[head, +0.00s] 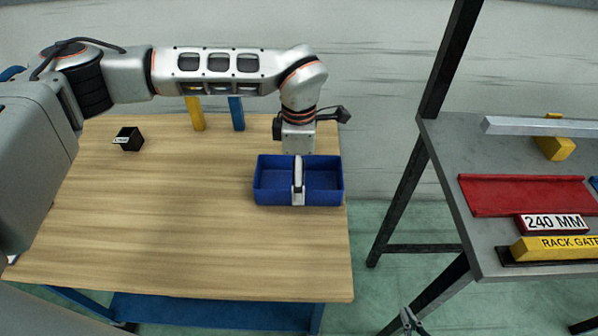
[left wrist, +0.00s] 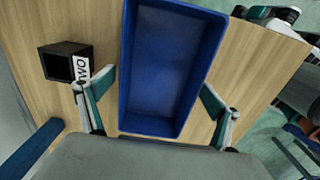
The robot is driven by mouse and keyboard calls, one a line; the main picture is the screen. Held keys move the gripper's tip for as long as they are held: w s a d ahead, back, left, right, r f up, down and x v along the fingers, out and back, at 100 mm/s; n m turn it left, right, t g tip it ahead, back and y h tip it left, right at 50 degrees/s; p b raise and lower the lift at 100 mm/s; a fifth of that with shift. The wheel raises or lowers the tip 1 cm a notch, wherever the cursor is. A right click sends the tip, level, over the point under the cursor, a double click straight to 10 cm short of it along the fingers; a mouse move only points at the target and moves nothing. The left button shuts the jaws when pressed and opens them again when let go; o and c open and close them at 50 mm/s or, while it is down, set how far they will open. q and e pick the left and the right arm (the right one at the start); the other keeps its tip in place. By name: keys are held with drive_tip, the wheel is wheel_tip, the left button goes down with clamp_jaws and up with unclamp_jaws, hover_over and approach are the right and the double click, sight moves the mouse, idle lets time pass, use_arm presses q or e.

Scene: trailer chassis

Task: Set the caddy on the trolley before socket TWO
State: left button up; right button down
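The blue caddy (head: 322,198) is an open box at the right edge of the wooden trolley top (head: 170,235). In the left wrist view the caddy (left wrist: 165,65) lies lengthwise between the spread fingers of my left gripper (left wrist: 158,92), which straddle its side walls. A narrow gap seems to show at the left finger; the right one looks very close to the wall. In the head view one pale finger of my left gripper (head: 298,182) crosses the caddy's near side.
Another black socket (head: 130,138) with an unreadable label stands at the trolley's left. A yellow post (head: 195,113) and a blue post (head: 237,113) rise at the back edge. A grey bench (head: 447,180) with a red tray (head: 525,195) stands right, across a gap. The trolley's front is clear.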

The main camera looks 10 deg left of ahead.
idle(0.3)
use_arm(q)
wheel_tip(320, 180, up, 12)
drive_tip(key=shift+r+p, duration=0.15)
drive_tip(key=shift+p, duration=0.15)
idle(0.6)
